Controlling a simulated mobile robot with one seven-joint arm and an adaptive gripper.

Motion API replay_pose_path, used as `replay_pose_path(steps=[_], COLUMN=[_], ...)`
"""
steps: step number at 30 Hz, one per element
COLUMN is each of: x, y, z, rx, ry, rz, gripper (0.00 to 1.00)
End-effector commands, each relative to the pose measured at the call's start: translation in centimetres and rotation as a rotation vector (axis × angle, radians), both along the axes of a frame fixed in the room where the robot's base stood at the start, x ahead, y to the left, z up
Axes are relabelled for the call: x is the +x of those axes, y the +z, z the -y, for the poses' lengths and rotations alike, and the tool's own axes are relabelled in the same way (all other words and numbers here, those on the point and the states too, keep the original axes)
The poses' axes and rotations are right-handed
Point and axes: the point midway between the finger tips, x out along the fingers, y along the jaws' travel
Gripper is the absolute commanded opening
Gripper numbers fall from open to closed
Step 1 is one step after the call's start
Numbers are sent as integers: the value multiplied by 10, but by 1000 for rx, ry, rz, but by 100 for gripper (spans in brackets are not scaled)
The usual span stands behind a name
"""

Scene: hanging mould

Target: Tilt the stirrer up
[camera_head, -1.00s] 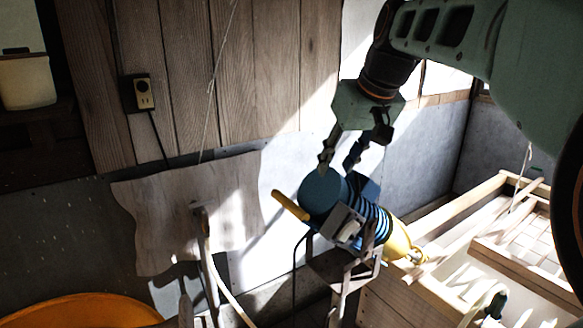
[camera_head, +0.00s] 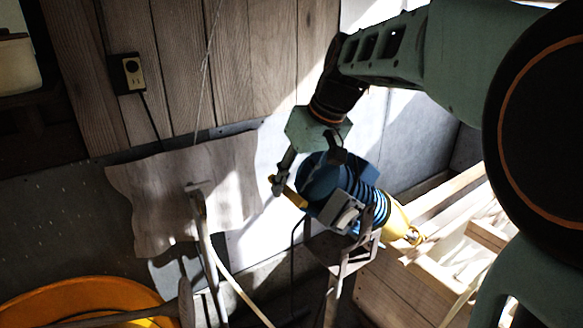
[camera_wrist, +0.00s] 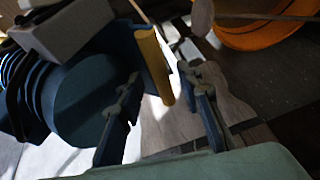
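The stirrer is a blue, ribbed motor body (camera_head: 322,178) with a grey box on its side and a yellow cone (camera_head: 400,222) at its lower right end. It lies tilted on a metal stand (camera_head: 345,255). A yellow handle (camera_head: 293,196) sticks out at its upper left; it also shows in the wrist view (camera_wrist: 153,66). My gripper (camera_head: 304,170) is at the handle, with one finger on its left. In the wrist view, my gripper (camera_wrist: 158,76) is open, with the handle between the fingers and gaps visible. Contact cannot be told.
A wooden frame (camera_head: 455,195) stands at the right. An orange tub (camera_head: 80,295) is at lower left, with wooden poles (camera_head: 205,240) beside it. A wavy board (camera_head: 180,190) leans on the wall behind. A socket (camera_head: 132,71) hangs on the planks.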

Motion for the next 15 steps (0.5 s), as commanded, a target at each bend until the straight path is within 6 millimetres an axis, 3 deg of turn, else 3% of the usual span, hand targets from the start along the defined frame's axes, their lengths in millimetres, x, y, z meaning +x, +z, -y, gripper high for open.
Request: replay_pose_path(steps=[11,15], x=[2,2], y=[-6,-6], z=[-2,-2], rx=[0,0], ry=[0,0], rz=[0,0], gripper=[33,18])
